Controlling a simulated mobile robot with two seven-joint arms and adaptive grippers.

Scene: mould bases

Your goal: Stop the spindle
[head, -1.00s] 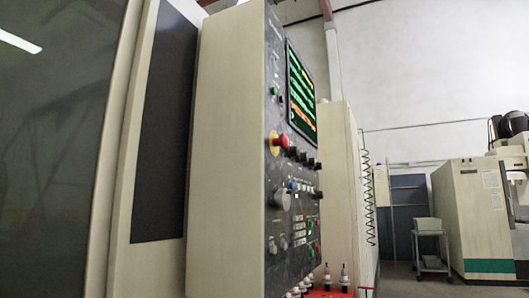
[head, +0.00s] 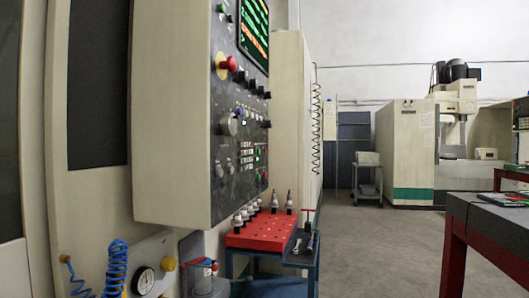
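The machine's control panel (head: 240,165) hangs at the left middle of the head view, seen at a steep angle. It carries a lit screen (head: 254,32) with green and orange lines. A red mushroom button on a yellow ring (head: 228,63) sits below the screen. Under it are a large grey dial (head: 228,124), black knobs (head: 245,80) and small lit buttons (head: 258,152). Their labels are too small to read, and I cannot tell which one is the spindle stop. Neither of my grippers is in view.
A red tool rack (head: 262,236) with several tool holders stands on a blue cart below the panel. A gauge (head: 144,280) and blue coiled hose (head: 115,265) are at lower left. A dark-topped red table (head: 490,222) stands at right. The floor (head: 375,245) between is clear.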

